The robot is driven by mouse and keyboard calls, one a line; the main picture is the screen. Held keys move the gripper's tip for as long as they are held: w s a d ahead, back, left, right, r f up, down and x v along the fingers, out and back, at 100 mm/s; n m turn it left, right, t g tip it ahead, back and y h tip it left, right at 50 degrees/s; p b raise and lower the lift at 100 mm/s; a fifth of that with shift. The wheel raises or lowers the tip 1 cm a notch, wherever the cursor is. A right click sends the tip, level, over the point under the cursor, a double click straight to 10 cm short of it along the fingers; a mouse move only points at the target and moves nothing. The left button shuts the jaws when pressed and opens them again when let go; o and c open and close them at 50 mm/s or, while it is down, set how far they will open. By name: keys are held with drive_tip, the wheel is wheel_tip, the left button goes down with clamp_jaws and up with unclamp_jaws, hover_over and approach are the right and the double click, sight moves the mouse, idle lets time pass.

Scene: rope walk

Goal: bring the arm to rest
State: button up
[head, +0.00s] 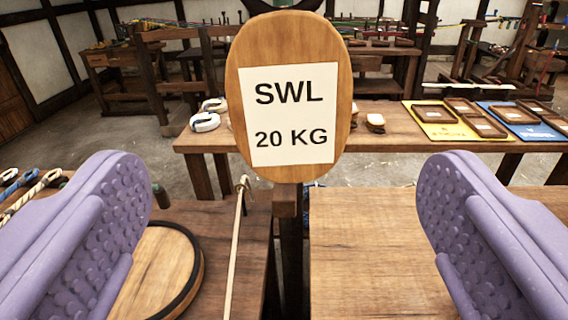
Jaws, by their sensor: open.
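My gripper (283,235) is open, with its two purple, bumpy fingers at the left and right of the head view. Nothing is held between them. Behind the gap stands an oval wooden sign (240,165) on a post, with a white label reading "SWL 20 KG". The sign looks apart from both fingers. The rest of my arm is not in view.
Below are wooden tables, a bare one at right (370,260) and one at left with a round wooden board (155,275) and a thin rope (236,250). A farther table (390,140) holds trays on yellow and blue mats. Ropes lie at left.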

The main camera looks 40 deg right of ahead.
drive_tip(key=w+a+r+n+t+y+b, duration=0.3)
drive_tip(key=w+a+r+y+b, duration=0.2)
drive_tip(key=w+a+r+y, duration=0.5)
drive_tip(key=s+a+r+n+y+b, duration=0.1)
drive_tip(key=s+a+r+n, duration=0.1)
drive_tip(key=s+a+r, duration=0.2)
drive_tip(key=s+a+r+n+y+b, duration=0.1)
drive_tip(key=s+a+r, duration=0.4)
drive_tip(key=r, duration=0.7)
drive_tip(key=s+a+r+n+y+b, duration=0.1)
drive_tip(key=s+a+r+n, duration=0.2)
drive_tip(key=s+a+r, duration=0.2)
drive_tip(key=a+r, duration=0.3)
drive_tip(key=r, duration=0.1)
drive_tip(key=shift+s+a+n+b, duration=0.15)
drive_tip(key=shift+a+n+b, duration=0.15)
drive_tip(key=shift+a+b, duration=0.05)
